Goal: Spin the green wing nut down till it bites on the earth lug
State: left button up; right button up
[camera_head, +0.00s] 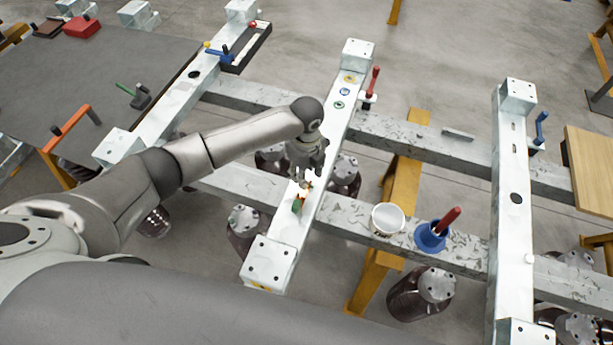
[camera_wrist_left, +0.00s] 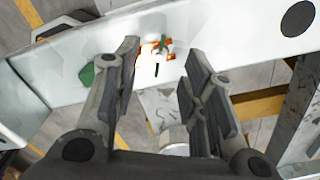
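My left gripper (camera_head: 303,180) hangs just above the pale metal beam in the head view. In the left wrist view its fingers (camera_wrist_left: 163,75) are apart, with nothing gripped between them. A small orange-copper piece with green parts (camera_wrist_left: 164,43), apparently the earth lug and green wing nut, lies on the beam beyond the fingertips, partly washed out by glare. I cannot tell how closely nut and lug touch. A separate green piece (camera_wrist_left: 87,75) lies left of the fingers, partly hidden by one; it also shows in the head view (camera_head: 297,206). My right gripper is not in view.
A white cup (camera_head: 387,219) and a blue holder (camera_head: 430,238) with a red handle stand on the cross beam to the right. A red-handled tool (camera_head: 373,82) stands by the beam farther up. Open gaps lie between the beams.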

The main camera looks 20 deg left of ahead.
pick_arm(q)
notch_tip(320, 180, up, 9)
dwell(0.3)
dwell(0.5)
